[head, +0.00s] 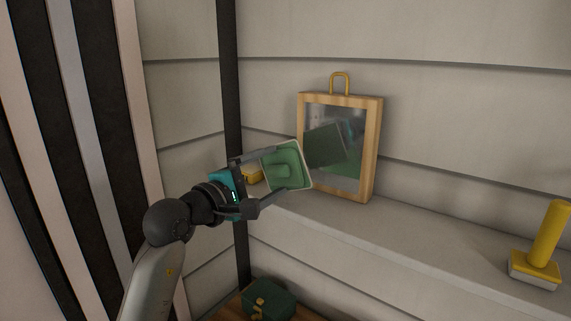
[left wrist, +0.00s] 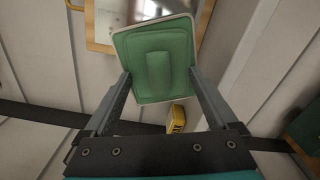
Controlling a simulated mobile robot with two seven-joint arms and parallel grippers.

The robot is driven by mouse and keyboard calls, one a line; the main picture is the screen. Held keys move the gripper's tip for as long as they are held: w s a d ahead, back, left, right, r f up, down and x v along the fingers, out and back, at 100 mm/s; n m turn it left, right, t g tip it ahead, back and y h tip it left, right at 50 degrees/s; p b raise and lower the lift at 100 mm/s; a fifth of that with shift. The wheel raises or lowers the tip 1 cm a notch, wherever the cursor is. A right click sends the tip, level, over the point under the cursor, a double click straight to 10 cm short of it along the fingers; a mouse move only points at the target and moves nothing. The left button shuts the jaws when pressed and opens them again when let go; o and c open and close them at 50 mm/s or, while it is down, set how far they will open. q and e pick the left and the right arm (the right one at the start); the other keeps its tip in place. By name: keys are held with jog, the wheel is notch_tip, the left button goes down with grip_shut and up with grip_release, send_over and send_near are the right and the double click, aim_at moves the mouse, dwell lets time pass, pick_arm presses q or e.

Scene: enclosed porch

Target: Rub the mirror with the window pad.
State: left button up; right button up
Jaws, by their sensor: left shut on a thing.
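The mirror (head: 344,176) has a wooden frame with a gold loop on top. It stands upright on a grey ledge against the wall, and part of it shows at the top of the left wrist view (left wrist: 104,30). The window pad (head: 288,154) is a green square with a pale edge and a raised grip. My left gripper (head: 278,171) is shut on the window pad, with a finger at each side of it. The pad is at the mirror's left side and its reflection shows in the glass. I cannot tell whether it touches the mirror. My right gripper is not in view.
A yellow-handled tool with a pale base (head: 538,252) stands on the ledge (head: 440,238) at the right. A small yellow object (head: 252,176) is behind my left gripper. A dark green case (head: 270,299) sits lower down. The ledge between mirror and tool is clear.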

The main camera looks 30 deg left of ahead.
aim_at(305, 156)
pick_arm(q)
jog(key=shift+w+d+p, duration=0.15)
jog(key=shift+w, duration=1.25)
jog(key=shift+w+d+p, duration=0.1)
jog(key=shift+w+p, duration=0.05)
jog(key=shift+w, duration=1.25)
jog(key=shift+w+d, duration=0.2)
jog(key=shift+w, duration=2.05)
jog(key=shift+d+r, duration=0.1)
